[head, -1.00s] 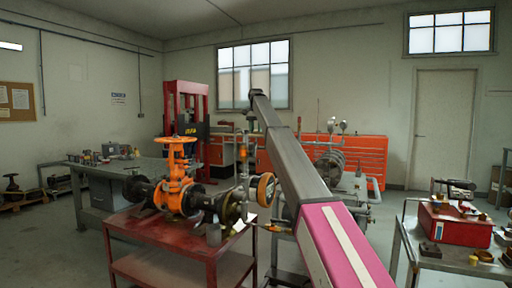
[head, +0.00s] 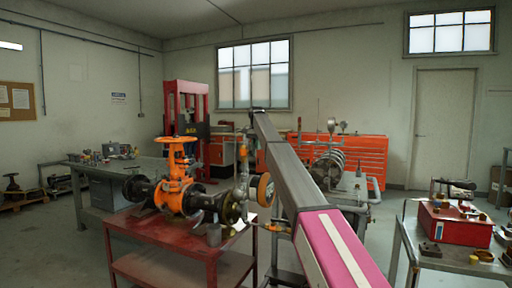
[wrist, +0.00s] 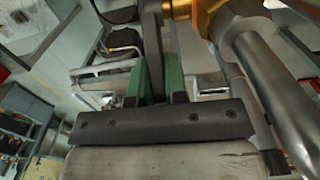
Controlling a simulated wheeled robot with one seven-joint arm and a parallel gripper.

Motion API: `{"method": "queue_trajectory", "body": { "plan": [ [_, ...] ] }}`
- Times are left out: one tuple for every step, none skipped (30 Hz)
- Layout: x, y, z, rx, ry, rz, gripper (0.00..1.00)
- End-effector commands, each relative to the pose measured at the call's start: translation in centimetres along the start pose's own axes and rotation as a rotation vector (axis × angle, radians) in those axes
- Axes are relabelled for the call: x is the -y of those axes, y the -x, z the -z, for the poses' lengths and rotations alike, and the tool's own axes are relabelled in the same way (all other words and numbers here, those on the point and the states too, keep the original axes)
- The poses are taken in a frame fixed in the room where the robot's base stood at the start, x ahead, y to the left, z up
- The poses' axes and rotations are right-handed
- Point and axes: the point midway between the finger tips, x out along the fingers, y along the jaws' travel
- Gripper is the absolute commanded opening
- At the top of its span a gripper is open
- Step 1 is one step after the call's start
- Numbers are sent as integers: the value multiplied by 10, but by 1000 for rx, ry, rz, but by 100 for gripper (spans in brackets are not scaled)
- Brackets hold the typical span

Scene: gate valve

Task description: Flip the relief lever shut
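In the wrist view, my gripper (wrist: 158,80) shows two green fingers standing a small gap apart. A dark flat bar (wrist: 152,40) runs up the picture in line with that gap. It may be the relief lever, but I cannot tell whether the fingers touch it or it lies beyond them. A brass-coloured fitting (wrist: 213,14) is at the top, with a thick grey pipe (wrist: 272,92) slanting down to its right. In the head view my gripper is hidden, and I cannot pick out the lever with certainty near the upright pipe (head: 243,180) and round orange-rimmed part (head: 265,189).
The orange gate valve (head: 176,190) with its handwheel stands on a red cart (head: 165,240). A grey workbench (head: 150,175) is behind it. At right, a table holds a red box (head: 455,226).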

Motion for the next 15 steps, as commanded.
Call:
{"method": "queue_trajectory", "body": {
  "plan": [
    [0,0,0,0,0,0,0],
    [0,0,0,0,0,0,0],
    [0,0,0,0,0,0,0],
    [0,0,0,0,0,0,0],
    [0,0,0,1,0,0,0],
    [0,0,0,4,0,0,0],
    [0,0,1,10,0,0,0],
    [0,-1,2,19,0,0,0],
    [1,-2,3,37,-1,1,0],
    [1,-3,4,53,-1,0,0],
    [1,-4,5,72,-1,0,0],
    [1,-5,6,96,-1,0,0],
    [0,-6,6,112,-1,-1,0],
    [0,-6,6,124,-1,0,0],
    [0,-7,6,133,0,0,0]
  ]
}}
